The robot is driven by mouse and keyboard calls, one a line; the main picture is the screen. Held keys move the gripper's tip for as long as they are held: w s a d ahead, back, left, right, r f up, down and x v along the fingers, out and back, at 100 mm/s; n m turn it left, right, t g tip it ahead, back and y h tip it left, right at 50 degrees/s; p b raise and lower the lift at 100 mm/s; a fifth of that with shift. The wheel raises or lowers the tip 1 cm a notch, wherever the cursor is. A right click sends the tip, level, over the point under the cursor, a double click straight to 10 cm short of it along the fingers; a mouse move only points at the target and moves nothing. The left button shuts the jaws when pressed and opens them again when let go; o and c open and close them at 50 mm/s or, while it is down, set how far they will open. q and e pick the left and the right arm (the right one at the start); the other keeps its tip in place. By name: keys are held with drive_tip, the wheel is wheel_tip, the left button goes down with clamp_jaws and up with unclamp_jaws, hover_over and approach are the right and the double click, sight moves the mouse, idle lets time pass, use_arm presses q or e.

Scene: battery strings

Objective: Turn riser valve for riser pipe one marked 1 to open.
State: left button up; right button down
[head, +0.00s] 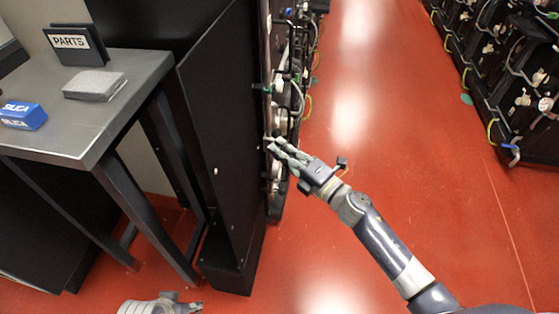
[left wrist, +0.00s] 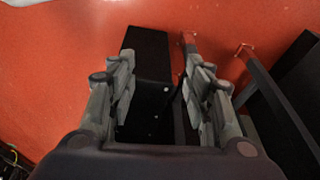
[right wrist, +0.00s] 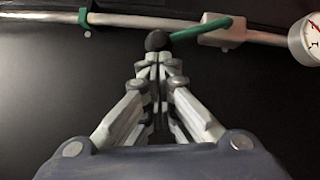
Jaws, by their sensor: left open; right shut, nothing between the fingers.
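In the right wrist view a valve with a green lever (right wrist: 205,30) sits on a pale pipe (right wrist: 130,19). The lever ends in a black ball knob (right wrist: 156,40). My right gripper (right wrist: 154,62) is shut and empty, its fingertips just below the knob; I cannot tell whether they touch it. In the head view my right gripper (head: 270,144) is at the side of the black rack. No mark 1 is readable. My left gripper (left wrist: 156,75) is open and empty above the floor in the left wrist view.
A gauge (right wrist: 309,40) and a green clip (right wrist: 83,19) are on the pipe line. A black rack (head: 225,130) stands left of the red aisle. A table (head: 90,135) holds a PARTS sign (head: 76,44), a grey block (head: 95,85) and a blue SILICA box (head: 23,115). The aisle is clear.

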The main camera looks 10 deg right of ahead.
use_arm(q)
wheel_tip(320, 180, down, 10)
drive_tip(key=s+p, duration=0.1)
drive_tip(key=p, duration=0.1)
drive_tip(key=shift+f+g+p, duration=0.15)
drive_tip(key=shift+g+p, duration=0.15)
drive_tip(key=shift+p, duration=0.1)
use_arm(e)
drive_tip(key=shift+w+d+r, duration=0.25)
drive_tip(key=shift+w+r, duration=0.45)
drive_tip(key=shift+w, duration=0.1)
drive_tip(key=shift+w+d+r, duration=0.25)
drive_tip(key=shift+w+r, duration=0.4)
drive_tip(key=shift+w, duration=0.15)
use_arm(q)
drive_tip(key=shift+s+f, duration=0.2)
drive_tip(key=shift+w+r, duration=0.1)
drive_tip(key=shift+r, duration=0.05)
